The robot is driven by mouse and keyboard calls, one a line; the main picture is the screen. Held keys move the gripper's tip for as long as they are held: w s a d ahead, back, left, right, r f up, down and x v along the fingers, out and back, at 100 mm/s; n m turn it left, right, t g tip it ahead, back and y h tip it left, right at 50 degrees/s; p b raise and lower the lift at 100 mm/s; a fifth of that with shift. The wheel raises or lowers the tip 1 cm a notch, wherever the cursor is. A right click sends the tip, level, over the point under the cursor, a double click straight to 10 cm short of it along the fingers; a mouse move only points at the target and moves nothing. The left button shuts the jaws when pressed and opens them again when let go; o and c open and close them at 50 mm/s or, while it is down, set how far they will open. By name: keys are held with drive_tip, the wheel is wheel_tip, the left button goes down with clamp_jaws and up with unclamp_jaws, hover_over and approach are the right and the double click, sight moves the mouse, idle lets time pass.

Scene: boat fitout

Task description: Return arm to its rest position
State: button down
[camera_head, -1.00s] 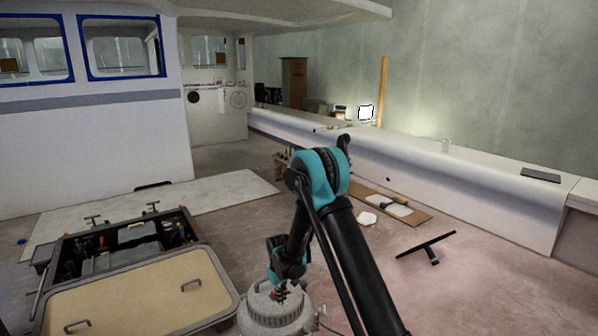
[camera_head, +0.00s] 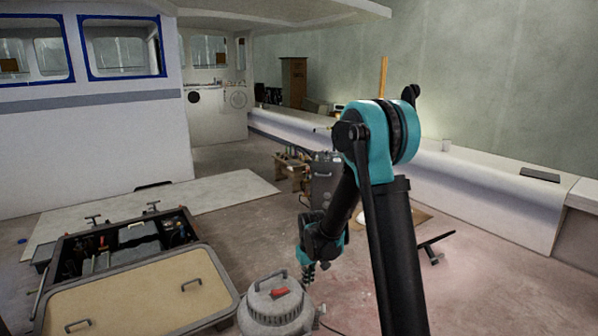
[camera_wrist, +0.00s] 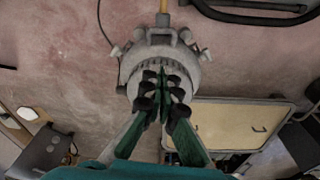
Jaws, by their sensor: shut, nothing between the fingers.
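My arm rises from the lower right of the head view and bends at a teal elbow. My gripper (camera_head: 308,274) hangs below the forearm, just right of a round grey canister (camera_head: 272,310) with a top handle and a red part. In the wrist view my gripper (camera_wrist: 164,96) is shut with nothing between its green-sided fingers. The canister (camera_wrist: 150,45) lies beyond the fingertips there. I cannot tell the exact gap between them.
An open toolbox (camera_head: 125,246) with a tan lid (camera_head: 140,297) stands at the left. A dark cabinet (camera_head: 325,180) and a wooden stool (camera_head: 288,172) stand behind my arm. A black T-shaped thing (camera_head: 434,245) lies on the floor at right. A long white ledge (camera_head: 490,190) runs along the right.

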drive_tip(key=s+d+r+m+t, duration=0.1)
drive_tip(key=s+d+r+m, duration=0.1)
drive_tip(key=s+d+r, duration=0.75)
drive_tip(key=s+d+m+t, duration=0.1)
drive_tip(key=s+d, duration=0.2)
drive_tip(key=s, duration=0.4)
drive_tip(key=s+d+f+m, duration=0.1)
drive_tip(key=s+d, duration=0.2)
drive_tip(key=s, duration=0.3)
drive_tip(key=shift+s+d+m+t, duration=0.25)
drive_tip(key=shift+s+m+t, duration=0.05)
drive_tip(key=shift+s+t, duration=0.1)
drive_tip(key=shift+f, duration=0.1)
